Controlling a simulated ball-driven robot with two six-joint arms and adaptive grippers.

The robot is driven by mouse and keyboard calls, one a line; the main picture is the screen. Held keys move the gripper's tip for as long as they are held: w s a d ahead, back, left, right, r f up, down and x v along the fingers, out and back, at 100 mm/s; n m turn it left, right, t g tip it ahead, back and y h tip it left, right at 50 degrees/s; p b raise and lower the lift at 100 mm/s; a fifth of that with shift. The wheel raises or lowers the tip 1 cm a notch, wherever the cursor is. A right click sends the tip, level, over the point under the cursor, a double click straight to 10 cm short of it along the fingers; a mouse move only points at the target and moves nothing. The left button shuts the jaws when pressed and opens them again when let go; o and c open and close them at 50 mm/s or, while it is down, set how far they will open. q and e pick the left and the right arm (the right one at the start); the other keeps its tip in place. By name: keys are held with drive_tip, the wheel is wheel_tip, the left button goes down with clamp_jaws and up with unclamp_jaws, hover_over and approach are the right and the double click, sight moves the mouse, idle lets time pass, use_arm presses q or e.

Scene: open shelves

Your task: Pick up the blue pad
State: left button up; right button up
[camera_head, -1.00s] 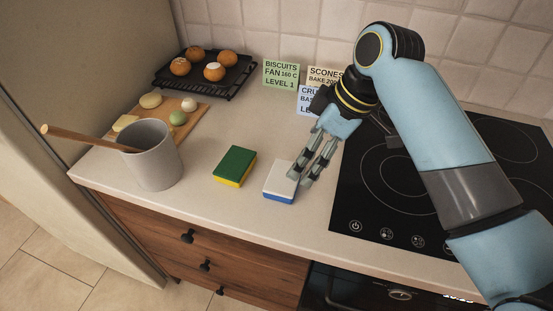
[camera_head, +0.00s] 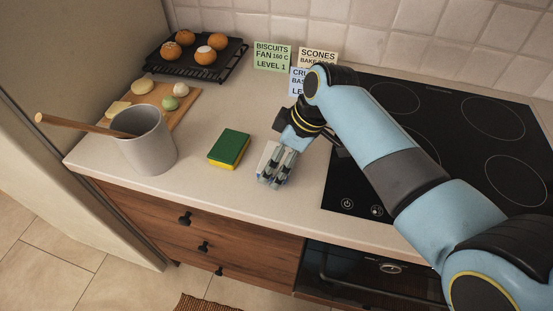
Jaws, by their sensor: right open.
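The blue pad (camera_head: 265,157), a block with a white top, lies on the counter near its front edge, left of the hob. My right gripper (camera_head: 270,183) is open over it, its fingers covering most of the pad and its blue lower layer. I cannot tell whether the fingers touch it. The left gripper is not in view.
A green and yellow sponge (camera_head: 229,148) lies just left of the pad. A grey crock (camera_head: 150,150) with a wooden spoon stands further left. Recipe cards (camera_head: 272,57) stand behind my right gripper. The black hob (camera_head: 340,190) is to the right.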

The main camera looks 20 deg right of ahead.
drive_tip(key=c, duration=0.8)
drive_tip(key=shift+o, duration=0.2)
drive_tip(key=shift+r, duration=0.1)
